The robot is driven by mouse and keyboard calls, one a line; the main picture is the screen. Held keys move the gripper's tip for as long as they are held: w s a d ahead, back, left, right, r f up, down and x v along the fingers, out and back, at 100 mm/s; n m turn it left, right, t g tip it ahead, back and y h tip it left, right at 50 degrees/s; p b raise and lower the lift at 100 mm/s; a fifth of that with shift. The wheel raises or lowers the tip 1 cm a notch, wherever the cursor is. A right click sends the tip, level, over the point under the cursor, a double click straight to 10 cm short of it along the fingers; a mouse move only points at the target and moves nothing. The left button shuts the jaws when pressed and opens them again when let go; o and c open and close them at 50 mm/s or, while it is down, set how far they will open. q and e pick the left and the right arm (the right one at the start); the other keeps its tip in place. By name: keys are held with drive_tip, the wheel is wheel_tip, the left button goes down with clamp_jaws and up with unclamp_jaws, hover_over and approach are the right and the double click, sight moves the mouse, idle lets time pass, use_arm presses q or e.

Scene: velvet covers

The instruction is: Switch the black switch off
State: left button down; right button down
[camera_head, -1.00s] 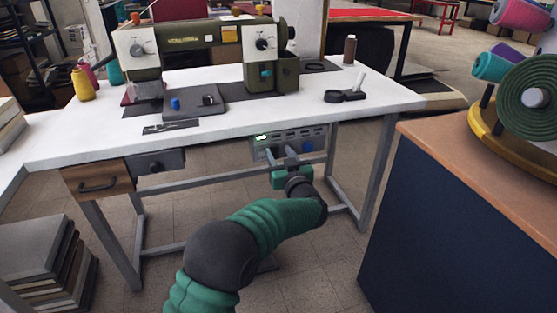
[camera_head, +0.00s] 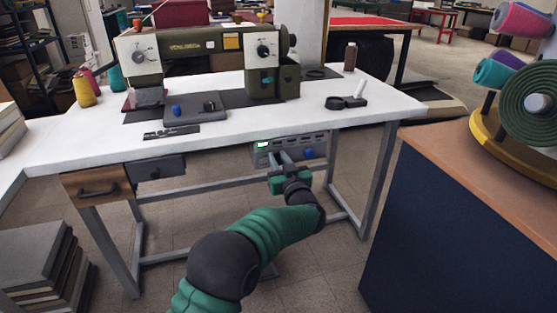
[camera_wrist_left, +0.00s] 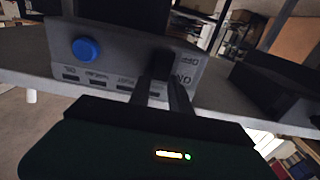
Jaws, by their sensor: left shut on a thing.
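A grey control box (camera_head: 318,140) with a green lit display and a blue knob (camera_head: 309,153) hangs under the white table's front edge. In the left wrist view the box's panel (camera_wrist_left: 115,62) appears upside down, with the blue knob (camera_wrist_left: 87,49) at left. The black switch (camera_wrist_left: 160,62) stands out from the panel right of that knob, partly covered by my fingertips. My left gripper (camera_head: 279,156) reaches up to the panel. In the wrist view its two fingers (camera_wrist_left: 163,84) are close together on the black switch. My right gripper is not in view.
The white table (camera_head: 240,123) carries a green sewing machine (camera_head: 190,48) and thread spools. A drawer (camera_head: 98,187) and grey table legs lie to the left of my arm. A dark blue cabinet (camera_head: 440,230) stands close at right. The floor between is clear.

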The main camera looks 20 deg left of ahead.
use_arm(q)
drive_tip(key=shift+d+f+t+y+b, duration=0.1)
drive_tip(key=shift+f+t+y+b, duration=0.35)
drive_tip(key=shift+f, duration=0.2)
drive_tip(key=shift+s+r+t, duration=0.1)
drive_tip(key=shift+t, duration=0.35)
drive_tip(key=shift+r+y, duration=0.2)
drive_tip(key=shift+y, duration=0.05)
drive_tip(key=c, duration=1.2)
unclamp_jaws()
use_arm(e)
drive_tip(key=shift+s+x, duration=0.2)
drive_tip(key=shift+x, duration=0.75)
use_arm(q)
drive_tip(key=shift+s+d, duration=0.25)
drive_tip(key=shift+s, duration=0.05)
drive_tip(key=p+v, duration=0.6)
drive_tip(key=v, duration=1)
drive_tip(key=shift+p, duration=0.3)
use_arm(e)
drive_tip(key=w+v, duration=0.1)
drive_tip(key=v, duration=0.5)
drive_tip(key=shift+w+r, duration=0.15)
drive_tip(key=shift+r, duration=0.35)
use_arm(q)
drive_tip(key=shift+f, duration=0.1)
